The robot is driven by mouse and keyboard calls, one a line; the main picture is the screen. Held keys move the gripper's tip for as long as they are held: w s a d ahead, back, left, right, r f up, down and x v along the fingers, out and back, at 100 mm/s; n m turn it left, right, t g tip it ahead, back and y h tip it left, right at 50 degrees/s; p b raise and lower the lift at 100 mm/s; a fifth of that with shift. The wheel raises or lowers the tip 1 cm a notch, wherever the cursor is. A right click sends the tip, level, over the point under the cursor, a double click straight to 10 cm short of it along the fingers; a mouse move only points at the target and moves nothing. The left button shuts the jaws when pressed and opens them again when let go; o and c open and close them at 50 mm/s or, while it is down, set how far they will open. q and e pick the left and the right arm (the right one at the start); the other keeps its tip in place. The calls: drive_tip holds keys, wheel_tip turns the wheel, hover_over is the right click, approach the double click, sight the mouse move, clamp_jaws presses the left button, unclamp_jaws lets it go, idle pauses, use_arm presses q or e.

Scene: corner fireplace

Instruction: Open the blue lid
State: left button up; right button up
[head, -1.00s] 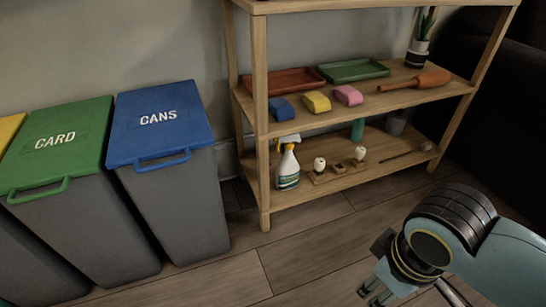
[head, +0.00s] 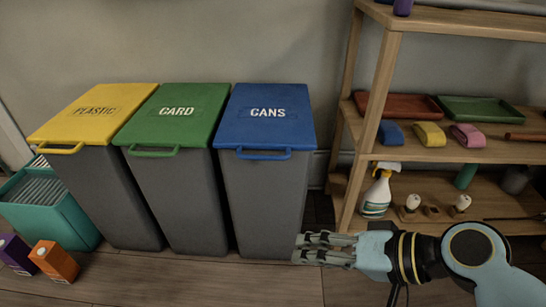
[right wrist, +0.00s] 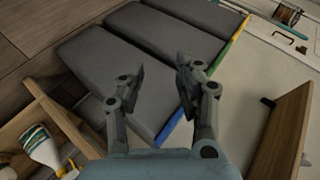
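The blue lid (head: 266,115), marked CANS, lies closed on the rightmost grey bin (head: 262,200). Its blue handle (head: 263,154) sticks out at the front edge. My right gripper (head: 302,250) points left, low by that bin's front right side, below the handle and apart from it. In the right wrist view its two fingers (right wrist: 156,68) are spread and empty, with the grey bins beyond. The lid shows there only as a thin blue edge (right wrist: 168,130). My left gripper is not in view.
A green CARD lid (head: 175,112) and a yellow PLASTIC lid (head: 92,110) are closed on bins at left. A wooden shelf (head: 375,90) stands close at right, holding a spray bottle (head: 377,192). A teal crate (head: 50,215) and cartons (head: 54,261) are at far left.

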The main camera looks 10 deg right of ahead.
drive_tip(key=w+r+m+t+y, duration=0.15)
drive_tip(key=w+m+t, duration=0.3)
drive_tip(key=w, duration=0.45)
drive_tip(key=m+t+h, duration=0.1)
drive_tip(key=m+t, duration=0.1)
drive_tip(key=m, duration=0.3)
approach(268, 156)
drive_tip(key=x, duration=0.3)
drive_tip(key=b+x, duration=0.1)
drive_tip(key=x, duration=0.2)
drive_tip(key=b+x, duration=0.1)
drive_tip(key=x, duration=0.2)
drive_tip(key=shift+w+a+f, duration=0.2)
drive_tip(key=shift+f, duration=0.2)
drive_tip(key=shift+w+a, duration=0.2)
drive_tip(key=shift+w, duration=0.1)
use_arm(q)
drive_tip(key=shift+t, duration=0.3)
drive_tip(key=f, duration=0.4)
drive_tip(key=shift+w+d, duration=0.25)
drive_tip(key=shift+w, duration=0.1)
use_arm(e)
drive_tip(key=shift+c, duration=0.4)
clamp_jaws()
